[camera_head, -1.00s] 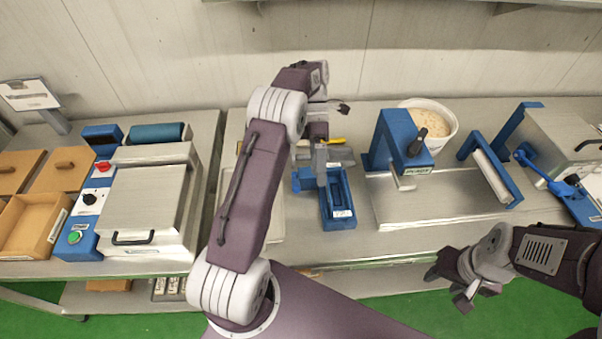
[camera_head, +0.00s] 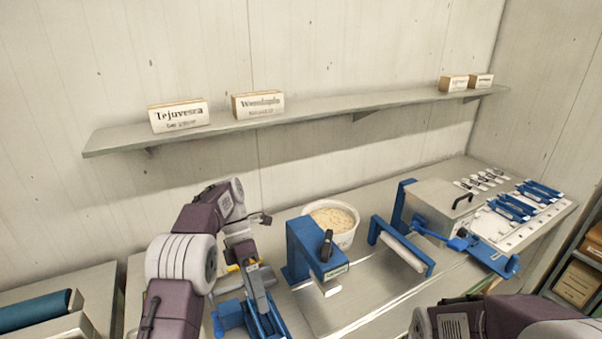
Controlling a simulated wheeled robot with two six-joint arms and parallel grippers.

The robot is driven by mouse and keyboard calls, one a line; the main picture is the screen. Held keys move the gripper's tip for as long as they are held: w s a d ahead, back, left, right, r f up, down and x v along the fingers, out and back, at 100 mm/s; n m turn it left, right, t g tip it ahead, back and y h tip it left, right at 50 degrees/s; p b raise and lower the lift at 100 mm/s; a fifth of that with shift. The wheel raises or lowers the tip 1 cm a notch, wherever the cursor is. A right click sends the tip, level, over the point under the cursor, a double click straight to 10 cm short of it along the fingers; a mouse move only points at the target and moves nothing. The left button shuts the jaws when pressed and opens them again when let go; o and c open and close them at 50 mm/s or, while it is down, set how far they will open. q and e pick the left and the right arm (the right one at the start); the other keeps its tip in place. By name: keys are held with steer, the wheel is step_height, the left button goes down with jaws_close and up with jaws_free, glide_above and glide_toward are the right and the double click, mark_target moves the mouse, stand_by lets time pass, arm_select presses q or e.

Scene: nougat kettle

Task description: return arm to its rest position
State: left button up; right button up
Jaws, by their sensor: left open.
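My left arm comes up from the bottom left in the head view. Its gripper (camera_head: 254,283) is open, with its fingers pointing down over the blue holder (camera_head: 229,317) on the bench. I cannot tell whether the fingers touch the holder. A yellow piece (camera_head: 233,267) shows partly behind the gripper. My right arm shows only as links at the bottom right edge; its gripper is outside the view.
A blue press (camera_head: 308,247) stands right of my left gripper, with a white tub (camera_head: 336,220) behind it. A blue-framed roller (camera_head: 402,246) and a steel box (camera_head: 440,207) stand further right. A wall shelf (camera_head: 330,108) with labelled boxes runs above.

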arm_select(q)
steer(key=s+m+t+y+b, duration=0.15)
steer(key=s+m, duration=0.35)
steer(key=s, duration=0.6)
steer(key=s+a+f+m+t+y, duration=0.2)
steer(key=f+m+t, duration=0.4)
steer(key=m, duration=1.2)
step_height(320, 180, down, 4)
steer(key=shift+s+a+r+m, duration=0.1)
steer(key=shift+s+a+m, duration=0.3)
steer(key=shift+a, duration=0.35)
